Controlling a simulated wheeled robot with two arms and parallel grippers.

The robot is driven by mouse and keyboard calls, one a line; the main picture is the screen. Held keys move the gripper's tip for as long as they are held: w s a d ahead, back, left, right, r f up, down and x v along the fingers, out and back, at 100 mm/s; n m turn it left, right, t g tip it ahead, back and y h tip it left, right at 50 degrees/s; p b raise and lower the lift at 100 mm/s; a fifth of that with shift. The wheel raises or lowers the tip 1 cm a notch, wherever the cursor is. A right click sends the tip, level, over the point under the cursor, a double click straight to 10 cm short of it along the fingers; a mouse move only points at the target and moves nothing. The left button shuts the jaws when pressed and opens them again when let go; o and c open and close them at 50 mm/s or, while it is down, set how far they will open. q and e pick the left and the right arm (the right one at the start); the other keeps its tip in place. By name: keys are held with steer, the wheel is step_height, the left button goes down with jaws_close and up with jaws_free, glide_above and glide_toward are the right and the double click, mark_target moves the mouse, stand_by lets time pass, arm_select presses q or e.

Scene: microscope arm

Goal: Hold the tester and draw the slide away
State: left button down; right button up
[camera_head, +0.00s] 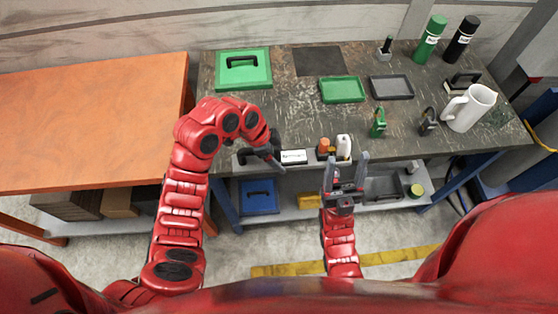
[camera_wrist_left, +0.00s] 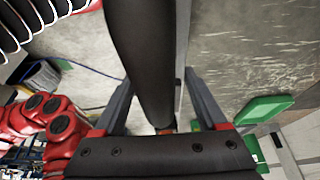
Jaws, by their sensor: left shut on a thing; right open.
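My left gripper (camera_head: 276,160) is at the table's front edge in the head view. It is shut on a dark, rounded bar, which I take to be the tester; in the left wrist view this black bar (camera_wrist_left: 147,55) runs between the fingers. A small white-and-black block (camera_head: 293,157) lies just right of the left gripper; I cannot tell whether it is the slide. My right gripper (camera_head: 346,163) is open and empty, pointing at the front edge below a white bottle (camera_head: 343,147) and an orange-topped item (camera_head: 323,147).
The dark worktable (camera_head: 300,115) holds a green case (camera_head: 243,68), a green tray (camera_head: 342,90), a grey tray (camera_head: 391,87), padlock-like items, a white mug (camera_head: 469,107) and two bottles at the back right. An orange table (camera_head: 90,120) stands left. A lower shelf holds bins.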

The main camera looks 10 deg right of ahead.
arm_select(q)
steer(key=shift+w+f+b, duration=0.25)
steer(key=shift+w+b, duration=0.45)
steer(key=shift+w, duration=0.4)
steer(key=shift+w+f+b, duration=0.2)
steer(key=shift+w+b, duration=0.5)
steer(key=shift+w, duration=0.35)
steer(key=shift+w+a+f+b, duration=0.1)
steer(key=shift+w+f+b, duration=0.1)
steer(key=shift+w+b, duration=0.5)
steer(key=shift+w+f+b, duration=0.15)
steer(key=shift+w+b, duration=0.45)
steer(key=shift+w, duration=0.25)
steer(key=shift+w+a+f+b, duration=0.1)
steer(key=shift+w+f+b, duration=0.1)
steer(key=shift+w+b, duration=0.5)
steer(key=shift+w+f+b, duration=0.2)
steer(key=shift+w+b, duration=0.45)
steer(key=shift+w+f+b, duration=0.2)
steer(key=shift+w+b, duration=1.15)
steer(key=shift+b, duration=0.05)
steer(key=shift+a+f+b, duration=0.1)
steer(key=shift+f+b, duration=0.25)
steer(key=shift+f, duration=0.2)
